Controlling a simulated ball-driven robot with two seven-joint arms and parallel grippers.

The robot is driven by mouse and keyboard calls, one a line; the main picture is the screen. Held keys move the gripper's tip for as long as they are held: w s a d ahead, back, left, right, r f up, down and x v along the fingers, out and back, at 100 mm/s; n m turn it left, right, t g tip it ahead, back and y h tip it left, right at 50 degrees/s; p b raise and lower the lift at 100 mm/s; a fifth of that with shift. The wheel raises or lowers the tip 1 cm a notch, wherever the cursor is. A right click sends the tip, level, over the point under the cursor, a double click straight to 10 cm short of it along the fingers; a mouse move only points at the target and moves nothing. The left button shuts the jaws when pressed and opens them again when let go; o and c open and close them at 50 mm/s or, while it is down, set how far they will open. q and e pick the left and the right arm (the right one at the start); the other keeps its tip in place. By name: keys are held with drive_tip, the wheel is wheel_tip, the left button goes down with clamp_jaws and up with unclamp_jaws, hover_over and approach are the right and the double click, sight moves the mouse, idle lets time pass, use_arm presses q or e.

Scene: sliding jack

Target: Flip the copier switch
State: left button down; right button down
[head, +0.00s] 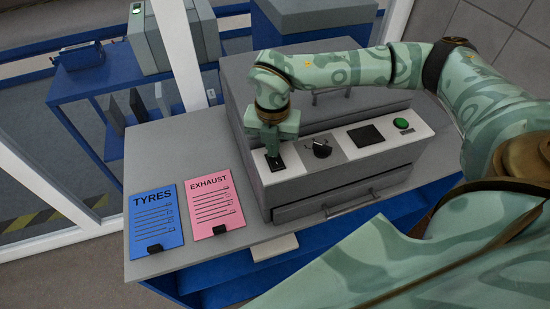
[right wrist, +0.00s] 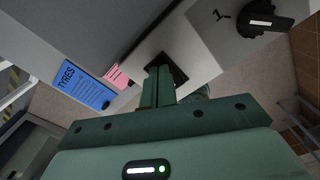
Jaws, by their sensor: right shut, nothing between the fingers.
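The grey copier (head: 345,185) stands on the counter, with a light control panel along its top front edge. The copier switch (head: 276,163) is a small black plate with a rocker at the panel's left end. My right gripper (head: 271,150) points down with its fingertips at this switch; it is shut and holds nothing. In the right wrist view the shut fingers (right wrist: 159,82) reach the black switch plate (right wrist: 179,76) and hide most of it. I cannot tell whether they touch the rocker or which way it is set. My left gripper is out of view.
A black rotary knob (head: 321,148), a black square (head: 366,135) and a green button (head: 402,123) sit right of the switch. Blue TYRES (head: 157,222) and pink EXHAUST (head: 214,207) clipboards lie left on the counter (head: 160,145). A drawer handle (head: 352,204) juts from the front.

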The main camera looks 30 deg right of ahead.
wheel_tip(320, 180, up, 7)
drive_tip(key=p, duration=0.5)
drive_tip(key=shift+s, duration=0.1)
idle(0.6)
